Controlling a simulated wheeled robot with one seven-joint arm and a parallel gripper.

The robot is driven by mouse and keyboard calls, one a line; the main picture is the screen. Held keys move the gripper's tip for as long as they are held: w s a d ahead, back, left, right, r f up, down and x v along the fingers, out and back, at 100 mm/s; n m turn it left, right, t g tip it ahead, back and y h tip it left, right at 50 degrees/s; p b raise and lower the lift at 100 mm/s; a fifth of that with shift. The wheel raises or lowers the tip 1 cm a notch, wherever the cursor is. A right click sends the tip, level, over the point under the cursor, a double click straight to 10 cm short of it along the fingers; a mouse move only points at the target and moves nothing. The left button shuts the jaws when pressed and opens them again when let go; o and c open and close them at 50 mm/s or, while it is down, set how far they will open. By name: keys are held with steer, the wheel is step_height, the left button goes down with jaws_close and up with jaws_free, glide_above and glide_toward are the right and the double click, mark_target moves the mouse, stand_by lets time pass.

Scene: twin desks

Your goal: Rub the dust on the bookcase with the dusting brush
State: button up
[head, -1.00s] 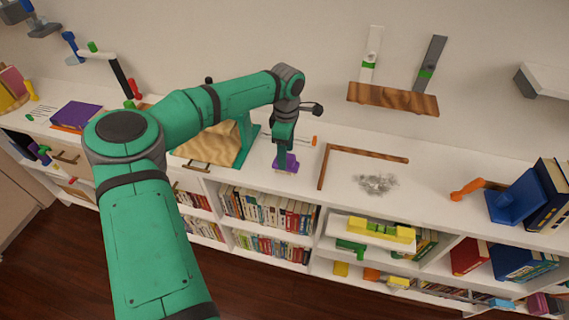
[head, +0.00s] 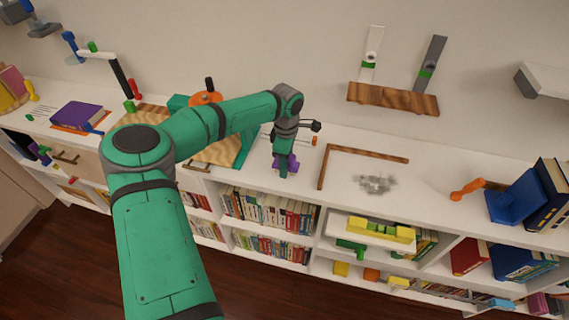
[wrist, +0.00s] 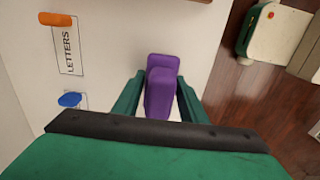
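The dust (head: 374,184) is a grey smudged patch on the white bookcase top (head: 430,196), inside the open side of a brown L-shaped strip. A purple rounded block-like object (head: 293,162), possibly the dusting brush, stands on the top left of the dust; no bristles show. It also appears in the wrist view (wrist: 160,92). My gripper (head: 284,168) is down at this purple object. In the wrist view my gripper (wrist: 160,100) has its green fingers apart on both sides of it, with a light gap at the left finger. The lower part of the object is hidden.
The brown strip (head: 322,168) lies between my gripper and the dust. A wooden shelf (head: 392,98) hangs above. A "LETTERS" label (wrist: 68,53) lies nearby.

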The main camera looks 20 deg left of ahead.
steer(key=c, duration=0.5)
steer(key=shift+r, duration=2.55)
